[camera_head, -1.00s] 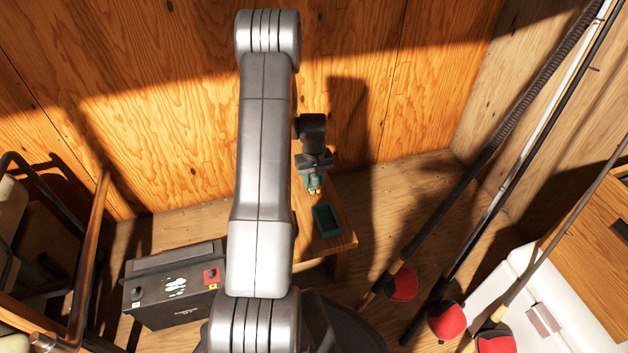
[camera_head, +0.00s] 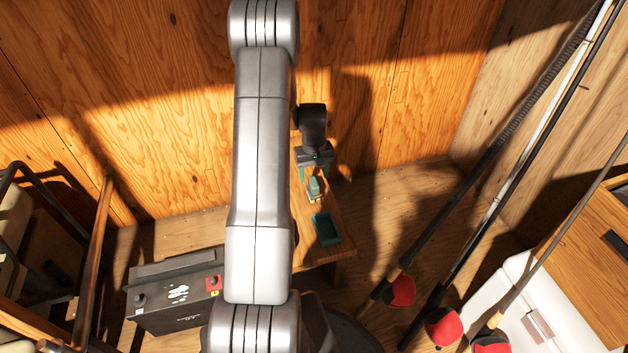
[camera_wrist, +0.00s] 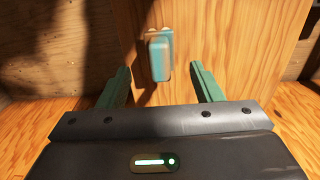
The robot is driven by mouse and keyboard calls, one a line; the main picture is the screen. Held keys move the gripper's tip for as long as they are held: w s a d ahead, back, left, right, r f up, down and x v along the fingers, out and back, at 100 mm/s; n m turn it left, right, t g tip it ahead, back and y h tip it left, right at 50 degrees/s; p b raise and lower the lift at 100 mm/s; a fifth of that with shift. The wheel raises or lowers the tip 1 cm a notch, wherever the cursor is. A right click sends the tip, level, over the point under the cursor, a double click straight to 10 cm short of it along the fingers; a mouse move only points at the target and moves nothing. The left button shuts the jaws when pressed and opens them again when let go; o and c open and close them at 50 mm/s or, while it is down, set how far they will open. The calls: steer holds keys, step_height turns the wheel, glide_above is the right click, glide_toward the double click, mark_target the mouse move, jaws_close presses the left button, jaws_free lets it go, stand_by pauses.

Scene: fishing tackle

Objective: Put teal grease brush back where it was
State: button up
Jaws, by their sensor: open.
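The teal grease brush (camera_wrist: 159,57) shows in the wrist view as a small teal block in front of the wooden bench top, between my fingers and touching neither in the picture. In the head view the brush (camera_head: 314,188) is small, just below my gripper (camera_head: 314,172), near the bench's middle. My gripper's two teal fingers stand apart on either side of the brush in the wrist view (camera_wrist: 162,82). I cannot tell whether the brush rests fully on the wood. A teal tray (camera_head: 315,229) sits nearer the bench's front end, apart from the brush.
The narrow wooden bench (camera_head: 341,232) has bare wood around the tray. A black battery box (camera_head: 172,291) stands on the floor to the left. Fishing rods with red-and-black reels (camera_head: 401,290) lean at the right, beside a white cooler (camera_head: 515,320). The plywood wall is behind.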

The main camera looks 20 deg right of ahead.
mark_target(314, 183)
step_height(314, 183, up, 5)
steer(key=shift+r+p, duration=0.1)
steer(key=shift+p, duration=0.55)
